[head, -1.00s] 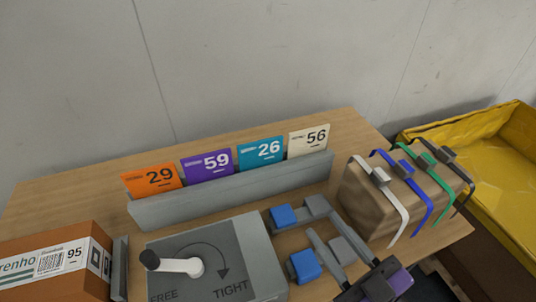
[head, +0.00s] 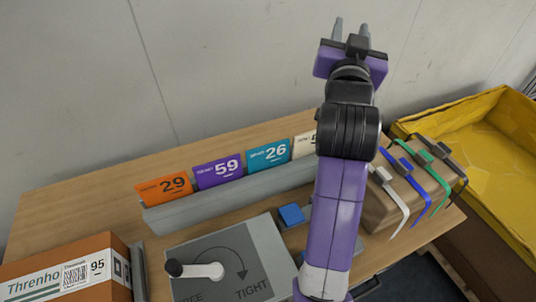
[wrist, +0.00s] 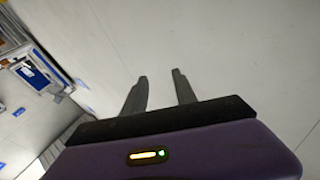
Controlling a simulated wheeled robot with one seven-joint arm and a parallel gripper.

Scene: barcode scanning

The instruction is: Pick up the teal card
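The teal card (head: 268,154), marked 26, stands upright in the grey rack (head: 225,202) on the table. It is between the purple card (head: 218,171) marked 59 and the cream card (head: 304,146), which my arm partly covers. My gripper (head: 352,26) is raised in front of the wall, well above the table and to the upper right of the teal card. In the wrist view its two fingers (wrist: 160,85) are apart with nothing between them. The card does not show in the wrist view.
An orange card (head: 163,188) stands at the rack's left end. A grey box with a lever (head: 230,262) sits in front. An orange-brown carton (head: 70,272) is at left. A strapped parcel (head: 388,207) and a yellow bin (head: 500,140) are at right.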

